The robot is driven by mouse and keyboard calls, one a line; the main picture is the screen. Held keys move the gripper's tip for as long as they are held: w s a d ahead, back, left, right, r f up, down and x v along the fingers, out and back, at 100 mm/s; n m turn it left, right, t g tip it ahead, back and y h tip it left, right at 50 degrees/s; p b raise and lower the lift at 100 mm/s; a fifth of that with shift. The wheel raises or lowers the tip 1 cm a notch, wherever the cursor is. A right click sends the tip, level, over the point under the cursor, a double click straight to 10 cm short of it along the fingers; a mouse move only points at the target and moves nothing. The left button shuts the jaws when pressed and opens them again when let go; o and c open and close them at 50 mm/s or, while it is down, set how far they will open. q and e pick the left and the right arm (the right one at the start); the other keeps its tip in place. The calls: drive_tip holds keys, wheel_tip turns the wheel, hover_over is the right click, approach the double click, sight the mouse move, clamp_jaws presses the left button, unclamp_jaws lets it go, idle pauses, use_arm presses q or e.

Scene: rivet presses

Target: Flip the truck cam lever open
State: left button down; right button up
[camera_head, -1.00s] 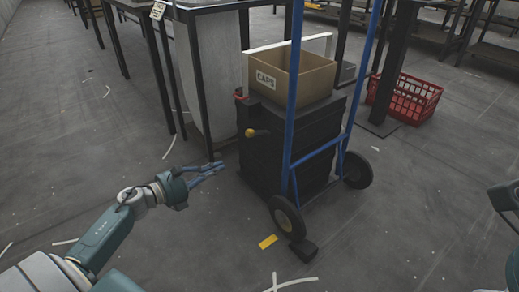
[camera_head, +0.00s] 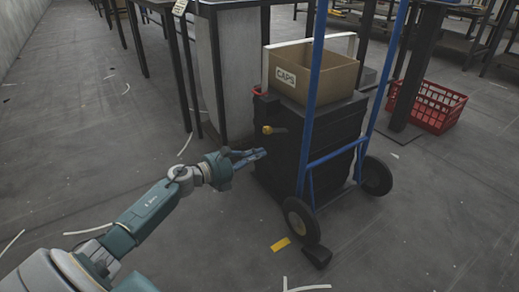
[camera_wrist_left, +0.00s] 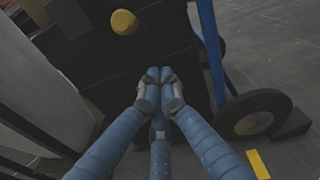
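The truck cam lever shows as a yellow knob (camera_head: 268,130) on a short dark stem, on the side of the black stacked load on the blue hand truck (camera_head: 310,120). In the left wrist view the yellow knob (camera_wrist_left: 123,21) is near the top, left of centre. My left gripper (camera_head: 260,154) is just below the knob, beside the black load. In the left wrist view its blue fingers (camera_wrist_left: 160,76) are drawn together at the tips, with nothing seen between them. It appears apart from the knob. My right gripper is not in view.
An open cardboard box labelled CAPS (camera_head: 310,75) sits on the black load (camera_head: 340,125). The truck's wheels (camera_head: 301,220) rest on the floor beside a yellow floor mark (camera_head: 281,244). A red basket (camera_head: 428,106) is at right.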

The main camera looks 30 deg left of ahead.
sight(276, 130)
use_arm(q)
drive_tip(key=r, duration=0.2)
drive_tip(key=w+r, duration=0.1)
drive_tip(key=shift+w+r, duration=0.1)
drive_tip(key=shift+r, duration=0.3)
